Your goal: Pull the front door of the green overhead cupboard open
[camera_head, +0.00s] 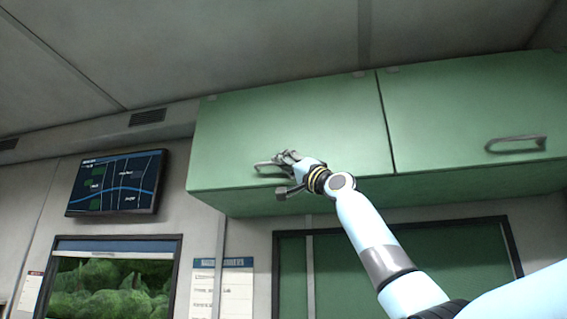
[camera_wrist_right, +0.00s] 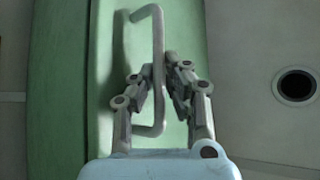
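The green overhead cupboard has two doors in the head view, a left door (camera_head: 290,125) and a right door (camera_head: 470,105). Both look shut, with a thin seam between them. My right gripper (camera_head: 285,160) is at the grey bar handle (camera_head: 268,166) low on the left door. In the right wrist view the handle (camera_wrist_right: 158,40) runs up the picture between the fingers of my right gripper (camera_wrist_right: 162,82). The fingers are closed in on both sides of the bar and appear to touch it. My left gripper is not in view.
The right door has its own bar handle (camera_head: 516,144). A wall screen (camera_head: 116,184) and a window (camera_head: 108,285) are at the left. A notice board (camera_head: 222,290) and a dark green panel (camera_head: 345,265) are below the cupboard. The ceiling is close above.

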